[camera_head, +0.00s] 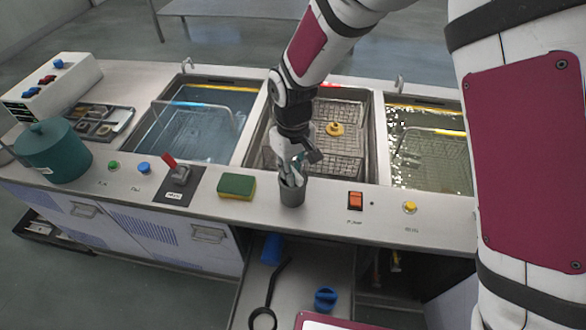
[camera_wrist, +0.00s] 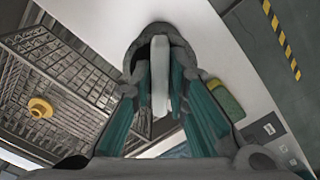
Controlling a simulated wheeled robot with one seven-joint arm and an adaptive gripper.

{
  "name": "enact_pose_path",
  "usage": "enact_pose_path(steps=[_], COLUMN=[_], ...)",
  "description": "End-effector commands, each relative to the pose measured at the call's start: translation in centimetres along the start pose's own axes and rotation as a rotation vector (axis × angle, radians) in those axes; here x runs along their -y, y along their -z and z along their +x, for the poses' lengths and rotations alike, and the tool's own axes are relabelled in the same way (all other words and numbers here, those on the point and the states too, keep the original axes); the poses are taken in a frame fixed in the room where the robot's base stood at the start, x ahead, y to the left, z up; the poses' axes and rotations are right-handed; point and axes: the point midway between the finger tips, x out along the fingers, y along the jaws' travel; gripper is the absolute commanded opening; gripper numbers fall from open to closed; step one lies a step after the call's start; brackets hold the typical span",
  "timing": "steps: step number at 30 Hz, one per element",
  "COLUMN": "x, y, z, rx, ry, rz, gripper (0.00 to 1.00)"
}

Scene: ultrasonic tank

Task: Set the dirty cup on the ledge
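A dark grey cup (camera_head: 292,193) stands upright on the pale ledge (camera_head: 330,210) in front of the middle basin. My gripper (camera_head: 291,168) points down at the cup's mouth from above. In the wrist view the cup's rim (camera_wrist: 150,32) surrounds the fingertips, with a pale strip showing between them. The teal-padded fingers (camera_wrist: 160,95) stand apart there. Whether they touch the cup wall is hard to tell. Dirt on the cup cannot be made out.
A green-yellow sponge (camera_head: 237,186) lies left of the cup, with a red-handled switch (camera_head: 180,172) beyond it. An orange switch (camera_head: 355,200) is to the right. The middle basin (camera_head: 350,160) holds a mesh basket with a yellow piece (camera_head: 335,129). Water-filled basins flank it.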

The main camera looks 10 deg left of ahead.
Motion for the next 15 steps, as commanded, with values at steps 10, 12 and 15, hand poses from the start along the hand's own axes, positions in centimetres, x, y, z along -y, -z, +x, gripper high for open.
enact_pose_path(steps=[10, 12, 15], x=[0.02, 0.03, 0.0], y=[-0.03, -0.04, 0.04], z=[-0.02, -0.11, -0.74], rx=[0.0, 0.001, -0.002], ry=[0.0, 0.0, 0.0], rz=[0.0, 0.0, 0.0], gripper=[0.31, 0.31, 0.31])
